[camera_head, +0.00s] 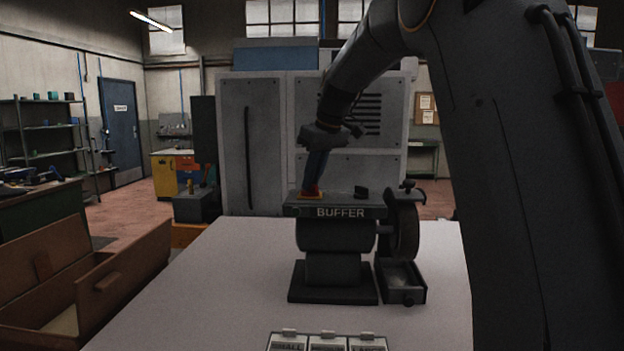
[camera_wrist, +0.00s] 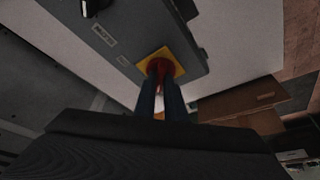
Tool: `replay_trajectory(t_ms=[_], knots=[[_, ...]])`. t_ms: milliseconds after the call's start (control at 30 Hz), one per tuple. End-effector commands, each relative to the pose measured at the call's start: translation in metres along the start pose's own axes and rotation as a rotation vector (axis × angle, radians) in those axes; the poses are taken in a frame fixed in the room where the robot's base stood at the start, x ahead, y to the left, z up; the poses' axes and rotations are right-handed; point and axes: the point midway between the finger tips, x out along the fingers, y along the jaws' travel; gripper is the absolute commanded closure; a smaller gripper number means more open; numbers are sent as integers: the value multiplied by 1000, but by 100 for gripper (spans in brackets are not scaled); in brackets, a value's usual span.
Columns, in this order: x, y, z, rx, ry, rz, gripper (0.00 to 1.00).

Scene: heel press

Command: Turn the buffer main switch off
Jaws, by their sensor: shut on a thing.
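The buffer (camera_head: 334,235) stands on the pale table, with a label reading BUFFER on the front of its top box. Its main switch is a red knob on a yellow plate (camera_head: 311,195) at the left of the box top. The red knob (camera_wrist: 160,68) and its yellow plate (camera_wrist: 178,62) also show in the wrist view. My gripper (camera_head: 314,186) points down from above, its blue fingers shut on the red knob. The fingers hide part of the knob, and I cannot read its turned position. A small black knob (camera_head: 361,192) sits at the right of the box top.
The buffing wheel (camera_head: 404,230) is at the buffer's right, above a small open drawer (camera_head: 402,284). A labelled tray (camera_head: 328,342) lies at the table's front edge. An open wooden crate (camera_head: 80,275) stands at left. The table (camera_head: 225,290) is clear left of the buffer.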

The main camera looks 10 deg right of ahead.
Motion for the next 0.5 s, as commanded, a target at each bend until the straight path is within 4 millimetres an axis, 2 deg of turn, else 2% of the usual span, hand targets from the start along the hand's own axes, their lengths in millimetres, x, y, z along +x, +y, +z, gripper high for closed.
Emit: replay_trajectory(t_ms=[67, 100, 200, 500], knots=[[0, 0, 0, -1, -1, 1, 100], [0, 0, 0, -1, -1, 1, 88], [0, 0, 0, -1, -1, 1, 71], [-1, 0, 0, 0, 0, 1, 71]])
